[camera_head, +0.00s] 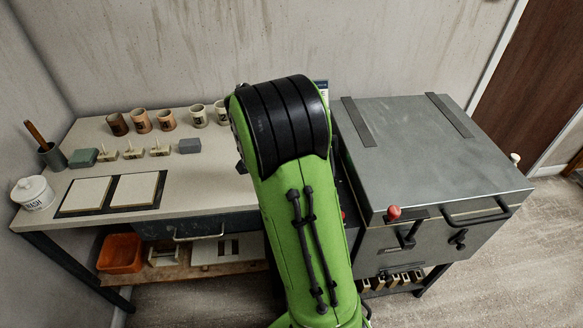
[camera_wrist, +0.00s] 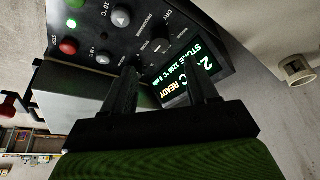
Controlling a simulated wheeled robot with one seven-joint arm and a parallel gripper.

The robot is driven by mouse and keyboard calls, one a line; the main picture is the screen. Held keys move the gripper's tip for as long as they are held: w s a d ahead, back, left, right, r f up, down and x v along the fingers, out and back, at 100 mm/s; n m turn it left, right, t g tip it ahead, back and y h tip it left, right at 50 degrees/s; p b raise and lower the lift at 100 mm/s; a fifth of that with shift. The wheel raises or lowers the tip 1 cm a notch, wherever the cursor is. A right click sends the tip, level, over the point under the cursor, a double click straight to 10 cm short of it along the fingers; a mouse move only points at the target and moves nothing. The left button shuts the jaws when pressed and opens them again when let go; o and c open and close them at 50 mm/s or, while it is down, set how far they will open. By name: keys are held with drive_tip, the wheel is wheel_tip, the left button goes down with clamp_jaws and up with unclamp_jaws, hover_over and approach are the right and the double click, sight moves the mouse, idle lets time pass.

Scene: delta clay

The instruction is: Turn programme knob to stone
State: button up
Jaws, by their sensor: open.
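The programme knob (camera_wrist: 160,46), round and dark with a pale mark, sits on the black control panel (camera_wrist: 135,45) in the wrist view. The panel appears rotated. A lit display (camera_wrist: 188,70) beside the knob has green text that seems to read "STONE 1250" and "READY". My gripper (camera_wrist: 163,82) is open, with its two dark fingers pointing at the panel on either side of the knob's line. Nothing is between the fingers, and I cannot tell their exact distance from the knob. In the head view my green arm hides the gripper and most of the panel.
In the head view, a grey kiln (camera_head: 435,150) with a red-knobbed lever (camera_head: 394,213) stands right of my arm. A workbench (camera_head: 222,165) with cups and tiles stands left.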

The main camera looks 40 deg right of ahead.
drive_tip(key=p+v, duration=0.1)
drive_tip(key=v, duration=0.5)
drive_tip(key=shift+r, duration=0.4)
drive_tip(key=shift+a, duration=0.15)
